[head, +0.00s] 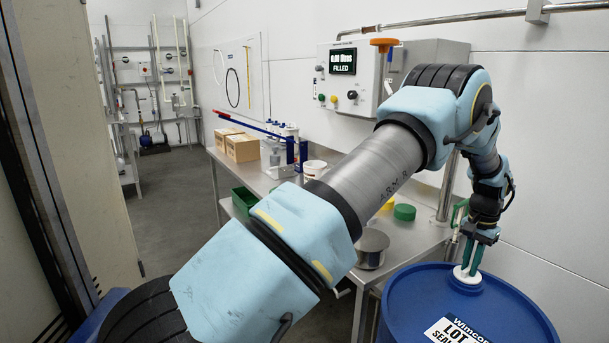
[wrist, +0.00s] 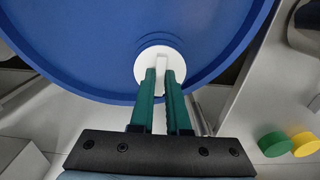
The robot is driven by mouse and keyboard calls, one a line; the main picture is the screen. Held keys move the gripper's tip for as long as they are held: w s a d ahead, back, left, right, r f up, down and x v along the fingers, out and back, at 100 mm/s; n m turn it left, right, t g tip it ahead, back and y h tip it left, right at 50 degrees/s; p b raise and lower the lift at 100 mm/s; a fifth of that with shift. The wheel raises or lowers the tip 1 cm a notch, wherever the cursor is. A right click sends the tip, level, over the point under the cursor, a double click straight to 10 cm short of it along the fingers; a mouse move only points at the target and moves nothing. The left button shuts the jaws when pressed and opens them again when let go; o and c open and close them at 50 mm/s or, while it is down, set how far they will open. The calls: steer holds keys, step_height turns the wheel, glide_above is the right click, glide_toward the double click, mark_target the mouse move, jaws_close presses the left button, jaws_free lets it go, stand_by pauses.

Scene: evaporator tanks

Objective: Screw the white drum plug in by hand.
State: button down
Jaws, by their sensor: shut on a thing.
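The white drum plug (head: 467,277) sits at the top of the blue drum (head: 415,300), near the drum's far edge. In the wrist view the plug (wrist: 147,67) shows as a white disc with a raised white grip bar, against the blue drum top (wrist: 80,45). My gripper (head: 470,268) points down over it. Its green fingers (wrist: 160,80) are shut on the plug's raised bar, one on each side. The plug looks flat on the drum top; its thread and the hole under it are hidden. A white label lies on the drum top.
A steel bench (head: 415,240) stands behind the drum, with a green lid (head: 404,212), a round metal pot (head: 372,246) and cardboard boxes (head: 242,147). A control box (head: 372,80) on the wall reads "FILLED". A vertical steel pipe stands close to my wrist. Open floor lies at left.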

steer(key=m, duration=0.3)
steer(key=shift+m, duration=0.3)
steer(key=shift+m, duration=0.3)
steer(key=shift+m+p, duration=0.4)
steer(key=shift+m, duration=1)
steer(key=shift+m, duration=0.8)
steer(key=shift+m+p, duration=0.3)
steer(key=shift+m, duration=0.6)
